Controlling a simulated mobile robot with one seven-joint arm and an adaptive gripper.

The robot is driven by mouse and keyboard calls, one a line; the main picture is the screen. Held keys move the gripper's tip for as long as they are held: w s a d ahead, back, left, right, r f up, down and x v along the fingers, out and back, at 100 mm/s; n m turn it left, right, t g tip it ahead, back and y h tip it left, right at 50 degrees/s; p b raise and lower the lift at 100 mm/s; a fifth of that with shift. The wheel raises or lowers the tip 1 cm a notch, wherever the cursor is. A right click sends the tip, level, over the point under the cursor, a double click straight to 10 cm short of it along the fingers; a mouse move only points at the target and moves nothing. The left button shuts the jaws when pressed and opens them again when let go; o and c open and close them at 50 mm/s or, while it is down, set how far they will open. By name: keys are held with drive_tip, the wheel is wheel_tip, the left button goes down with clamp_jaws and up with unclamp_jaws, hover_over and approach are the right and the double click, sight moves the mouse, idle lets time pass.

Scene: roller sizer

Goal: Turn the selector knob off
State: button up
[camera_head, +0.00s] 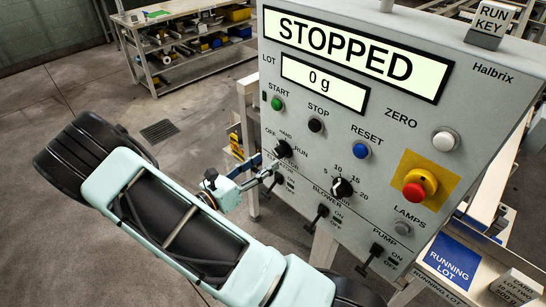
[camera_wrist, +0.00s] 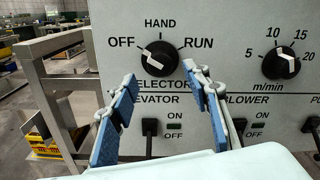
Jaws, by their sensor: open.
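The selector knob (camera_wrist: 160,58) is black and round with a white mark, on the grey panel among the labels OFF, HAND and RUN. I cannot tell for sure which label its mark points to. In the head view the knob (camera_head: 283,149) is at the panel's left side. My gripper (camera_wrist: 160,76) is open and empty, its two blue-padded fingers spread wide. In the wrist view the fingertips are left and right of the knob and a little below it. In the head view my gripper (camera_head: 266,168) is just left of and below the knob, apparently apart from it.
The panel display (camera_head: 355,53) reads STOPPED. A speed knob (camera_head: 342,188) is right of the selector. A black elevator switch (camera_wrist: 150,130) sits below it. A red emergency button (camera_head: 414,191) is farther right. A metal frame (camera_wrist: 60,90) stands left of the panel.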

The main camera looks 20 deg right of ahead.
drive_tip(key=v, duration=0.6)
drive_tip(key=shift+a, duration=0.2)
drive_tip(key=shift+s, duration=0.1)
